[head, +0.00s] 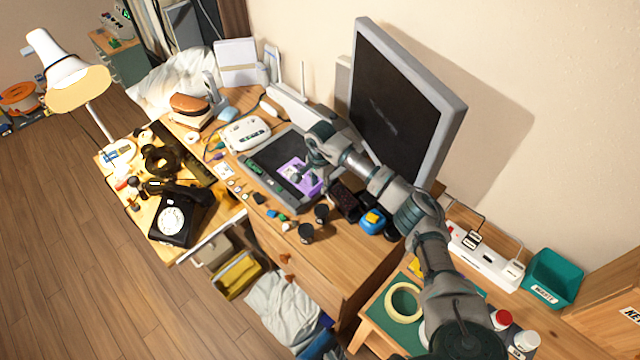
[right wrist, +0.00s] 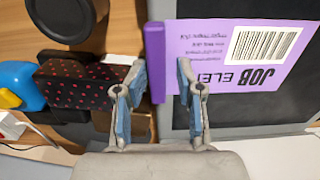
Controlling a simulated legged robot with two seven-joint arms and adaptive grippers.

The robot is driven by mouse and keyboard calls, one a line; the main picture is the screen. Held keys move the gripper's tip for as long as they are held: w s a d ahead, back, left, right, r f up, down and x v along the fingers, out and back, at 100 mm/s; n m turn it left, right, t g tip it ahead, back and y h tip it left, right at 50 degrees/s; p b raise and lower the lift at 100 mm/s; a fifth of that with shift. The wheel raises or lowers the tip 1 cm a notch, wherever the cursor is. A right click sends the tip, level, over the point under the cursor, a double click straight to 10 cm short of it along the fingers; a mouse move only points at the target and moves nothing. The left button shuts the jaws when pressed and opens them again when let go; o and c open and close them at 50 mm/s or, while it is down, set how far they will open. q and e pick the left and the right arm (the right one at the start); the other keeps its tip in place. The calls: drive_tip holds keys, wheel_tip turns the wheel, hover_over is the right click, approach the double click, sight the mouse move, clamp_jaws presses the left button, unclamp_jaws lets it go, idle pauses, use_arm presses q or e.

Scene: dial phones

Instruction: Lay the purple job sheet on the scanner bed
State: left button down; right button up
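The purple job sheet (head: 289,168) is over the right-hand part of the scanner bed (head: 262,158), with dark glass showing to its left. In the right wrist view the sheet (right wrist: 205,45) has a barcode, upside-down print and a raised darker purple strip along its left edge. The strip is near the frame edge, the rest over the dark glass (right wrist: 235,118). I cannot tell whether the sheet lies fully flat. My right gripper (right wrist: 162,66) is open, its fingers on either side of the strip, with a gap on the right. My left gripper is not in view.
A monitor (head: 395,105) stands behind the scanner. A black dotted case (right wrist: 85,85) and a blue-and-yellow thing (head: 372,221) lie close by on the right. A white device (head: 246,133) is left of the scanner. Small items crowd the desk's front edge.

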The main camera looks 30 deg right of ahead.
drive_tip(key=shift+s+d, duration=0.1)
drive_tip(key=shift+s, duration=0.05)
drive_tip(key=shift+r, duration=0.1)
wheel_tip(320, 180, up, 12)
drive_tip(key=shift+f, duration=0.2)
idle(0.4)
